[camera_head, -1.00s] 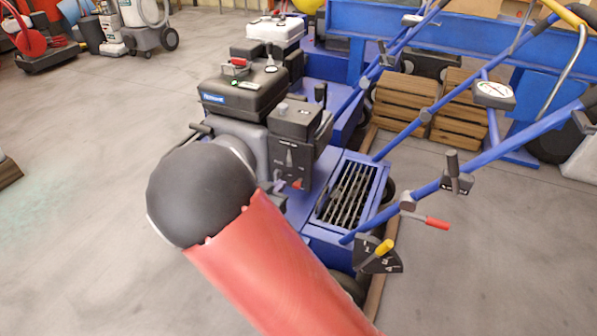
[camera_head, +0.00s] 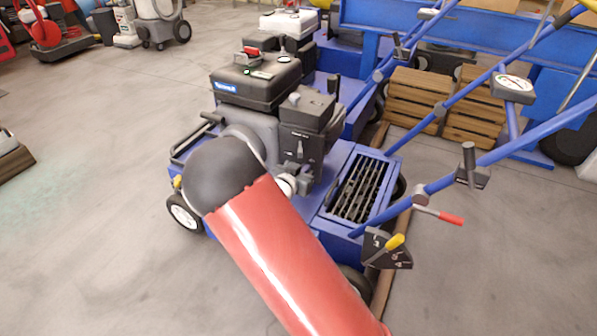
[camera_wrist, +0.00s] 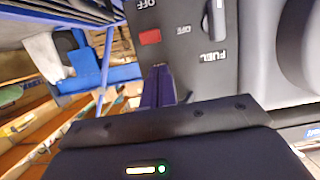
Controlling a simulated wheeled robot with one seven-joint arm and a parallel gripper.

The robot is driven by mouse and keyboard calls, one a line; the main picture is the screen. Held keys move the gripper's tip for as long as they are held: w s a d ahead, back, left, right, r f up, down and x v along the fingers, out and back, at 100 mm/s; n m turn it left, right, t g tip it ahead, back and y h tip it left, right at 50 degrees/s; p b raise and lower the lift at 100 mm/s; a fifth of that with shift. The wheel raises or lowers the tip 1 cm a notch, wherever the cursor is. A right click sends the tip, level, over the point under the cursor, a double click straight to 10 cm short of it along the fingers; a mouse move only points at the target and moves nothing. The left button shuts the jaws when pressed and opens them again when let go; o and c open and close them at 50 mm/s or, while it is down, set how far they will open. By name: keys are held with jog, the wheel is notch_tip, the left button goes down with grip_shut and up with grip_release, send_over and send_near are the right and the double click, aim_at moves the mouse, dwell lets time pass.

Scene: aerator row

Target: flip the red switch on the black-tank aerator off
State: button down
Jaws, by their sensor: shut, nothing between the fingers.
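The aerator with the black tank (camera_head: 250,90) stands in the middle of the head view, with a dark control panel (camera_head: 300,140) on its near side. In the wrist view the panel (camera_wrist: 190,60) appears upside down, with FUEL and OFF lettering. The red switch (camera_wrist: 150,37) sits on it beside an OFF mark. My gripper (camera_wrist: 161,70) is shut and empty, its fingertips just below the switch in the picture. I cannot tell whether they touch the panel. In the head view my arm hides the switch and my fingers.
A slotted tine housing (camera_head: 362,187) and blue handlebars (camera_head: 500,150) with a red-tipped lever (camera_head: 450,218) and a yellow-tipped lever (camera_head: 395,242) lie right of my arm. Another aerator with a white tank (camera_head: 289,21) stands behind.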

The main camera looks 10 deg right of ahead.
notch_tip(320, 180, down, 2)
dwell(0.5)
